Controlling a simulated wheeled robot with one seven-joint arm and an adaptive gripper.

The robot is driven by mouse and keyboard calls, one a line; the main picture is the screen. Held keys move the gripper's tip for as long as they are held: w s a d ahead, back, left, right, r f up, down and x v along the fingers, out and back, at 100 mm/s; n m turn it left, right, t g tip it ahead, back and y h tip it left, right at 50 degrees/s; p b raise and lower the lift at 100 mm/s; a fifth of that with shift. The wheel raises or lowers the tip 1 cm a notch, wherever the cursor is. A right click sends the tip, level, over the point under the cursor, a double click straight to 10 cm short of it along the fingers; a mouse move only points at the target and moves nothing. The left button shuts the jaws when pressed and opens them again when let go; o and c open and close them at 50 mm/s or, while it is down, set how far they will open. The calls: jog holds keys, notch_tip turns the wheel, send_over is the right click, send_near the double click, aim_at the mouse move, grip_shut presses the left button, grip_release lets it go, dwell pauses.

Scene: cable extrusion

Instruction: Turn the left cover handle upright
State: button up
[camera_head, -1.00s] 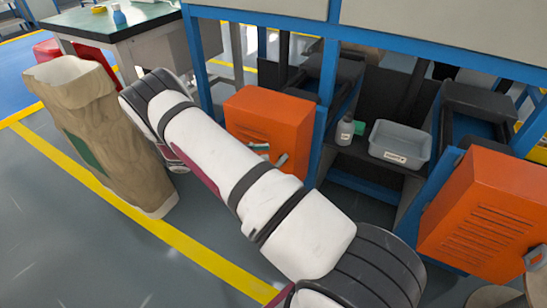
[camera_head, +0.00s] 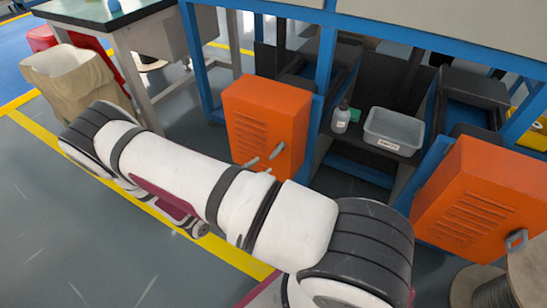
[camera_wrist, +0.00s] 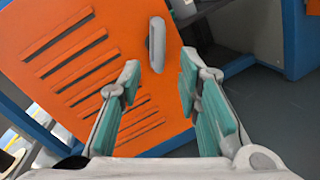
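The left orange cover (camera_head: 266,110) stands beneath the blue-framed bench, with slots on its face. Its grey handle (camera_head: 277,150) is at the lower right and leans diagonally. In the wrist view the orange cover (camera_wrist: 105,25) fills the upper left, and the handle (camera_wrist: 156,44) lies at a slant to the slots. My gripper (camera_wrist: 160,75) is open, with teal pads on both fingers. The handle shows ahead of the gap between the fingertips, with nothing gripped. In the head view my arm hides most of the gripper.
A second orange cover (camera_head: 482,195) with its own handle (camera_head: 516,240) stands at right. Between them a grey bin (camera_head: 394,131) and a bottle (camera_head: 341,117) sit on a low shelf. A brown sack (camera_head: 70,75) stands at left, and a cable spool (camera_head: 490,293) at lower right.

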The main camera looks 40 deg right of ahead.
aim_at(272, 157)
jog(key=d, duration=0.2)
jog(key=d+b, duration=0.1)
jog(key=d, duration=0.2)
jog(key=w+d, duration=0.1)
jog(key=d, duration=0.1)
jog(key=shift+d+b, duration=0.3)
jog(key=shift+b, duration=0.05)
grip_shut()
